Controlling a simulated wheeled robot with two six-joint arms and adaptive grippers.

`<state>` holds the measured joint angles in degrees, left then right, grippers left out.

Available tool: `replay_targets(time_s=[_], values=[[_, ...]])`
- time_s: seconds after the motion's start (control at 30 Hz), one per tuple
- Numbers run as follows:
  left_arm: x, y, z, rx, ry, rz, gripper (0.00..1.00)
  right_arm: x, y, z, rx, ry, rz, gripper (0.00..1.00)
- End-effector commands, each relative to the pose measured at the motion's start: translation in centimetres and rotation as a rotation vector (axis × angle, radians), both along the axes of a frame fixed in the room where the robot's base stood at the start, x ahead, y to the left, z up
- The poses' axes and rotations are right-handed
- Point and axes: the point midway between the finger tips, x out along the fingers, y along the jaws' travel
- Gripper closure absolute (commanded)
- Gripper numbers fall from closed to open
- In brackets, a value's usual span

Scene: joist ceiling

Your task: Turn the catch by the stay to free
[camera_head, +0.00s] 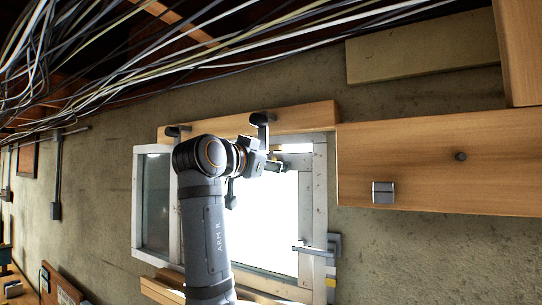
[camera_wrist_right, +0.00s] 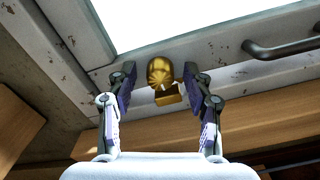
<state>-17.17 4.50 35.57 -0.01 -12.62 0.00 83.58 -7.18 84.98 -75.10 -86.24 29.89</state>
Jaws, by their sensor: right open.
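A brass catch (camera_wrist_right: 160,72) with a ribbed round knob and a small block below it sits on the worn white window frame (camera_wrist_right: 225,78) in the right wrist view. My right gripper (camera_wrist_right: 161,80) is open, with one finger on each side of the catch; I cannot tell whether either finger touches it. In the head view my right gripper (camera_head: 274,162) is at the window's upper right, and the catch is not clear there. A dark curved bar (camera_wrist_right: 285,47), possibly the stay, is fixed to the frame right of the catch. My left gripper is not in view.
A wooden beam (camera_head: 300,116) runs above the window, with a dark bracket (camera_head: 262,118) close to my right wrist. A grey latch (camera_head: 330,248) is at the lower right frame. A wide board (camera_head: 430,165) and bundled cables (camera_head: 215,52) are nearby.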

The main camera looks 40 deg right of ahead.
Motion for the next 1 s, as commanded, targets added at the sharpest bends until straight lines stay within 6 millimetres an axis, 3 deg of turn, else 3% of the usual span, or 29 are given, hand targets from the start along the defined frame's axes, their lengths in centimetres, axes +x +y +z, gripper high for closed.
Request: replay_targets(time_s=[0.23, 0.6, 1.0], values=[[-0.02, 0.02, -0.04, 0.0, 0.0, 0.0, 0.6, 0.02, -0.03, -0.06, 0.0, 0.0, 0.001, 0.51], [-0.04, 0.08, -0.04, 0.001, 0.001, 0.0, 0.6, 0.01, -0.01, -0.04, 0.0, 0.0, 0.001, 1.0], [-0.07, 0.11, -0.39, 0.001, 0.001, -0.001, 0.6, -0.01, -0.01, -0.11, -0.034, 0.081, 0.001, 1.0]])
